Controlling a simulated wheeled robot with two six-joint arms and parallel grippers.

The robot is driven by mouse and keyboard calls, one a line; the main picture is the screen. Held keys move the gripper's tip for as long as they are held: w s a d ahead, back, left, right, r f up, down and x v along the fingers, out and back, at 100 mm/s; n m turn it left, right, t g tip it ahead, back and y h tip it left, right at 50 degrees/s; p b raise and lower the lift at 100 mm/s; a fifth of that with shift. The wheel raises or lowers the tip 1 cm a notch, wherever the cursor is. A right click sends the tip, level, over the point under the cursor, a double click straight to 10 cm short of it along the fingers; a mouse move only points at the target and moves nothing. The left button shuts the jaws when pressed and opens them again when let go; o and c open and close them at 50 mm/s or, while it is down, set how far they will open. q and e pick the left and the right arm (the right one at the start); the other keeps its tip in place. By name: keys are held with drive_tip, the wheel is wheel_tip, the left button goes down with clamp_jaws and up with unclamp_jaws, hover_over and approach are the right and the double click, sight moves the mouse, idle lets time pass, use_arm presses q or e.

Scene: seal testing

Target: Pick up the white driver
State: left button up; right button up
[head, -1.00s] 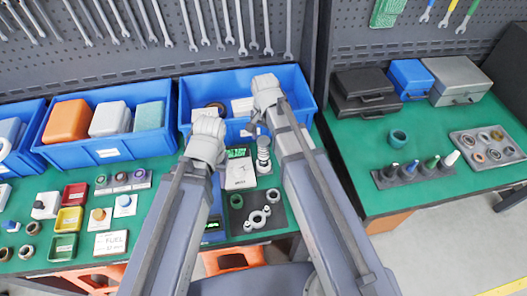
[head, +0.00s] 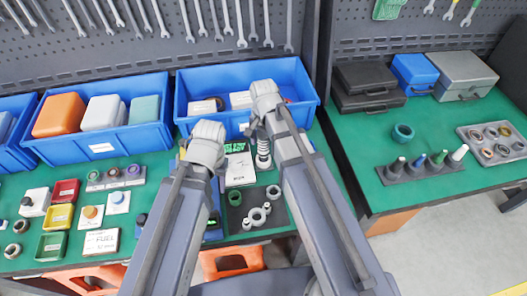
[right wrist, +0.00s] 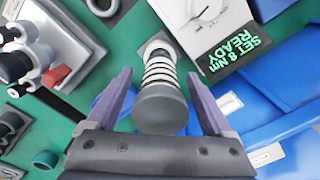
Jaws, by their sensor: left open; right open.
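A white-tipped driver (head: 457,155) stands upright at the right end of a dark rack (head: 400,176) on the right-hand bench in the head view. Black, blue and green drivers stand beside it. My left gripper (head: 190,152) is above the left bench, far from the rack; its fingers are mostly hidden by its wrist. My right gripper (head: 250,128) is also over the left bench, and the right wrist view shows it (right wrist: 160,98) open. A striped spring post with a grey knob (right wrist: 158,105) appears between its fingers there; contact cannot be told.
Blue bins (head: 285,82) line the back of the left bench. A tester with a green display (head: 240,166) stands below my grippers. On the right bench are a teal ring (head: 403,132), a grey tray of rings (head: 492,143) and several cases (head: 465,76). A gap separates the benches.

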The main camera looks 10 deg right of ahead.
wheel_tip(320, 180, down, 2)
drive_tip(key=shift+f+b, duration=0.15)
drive_tip(key=shift+b, duration=0.45)
clamp_jaws()
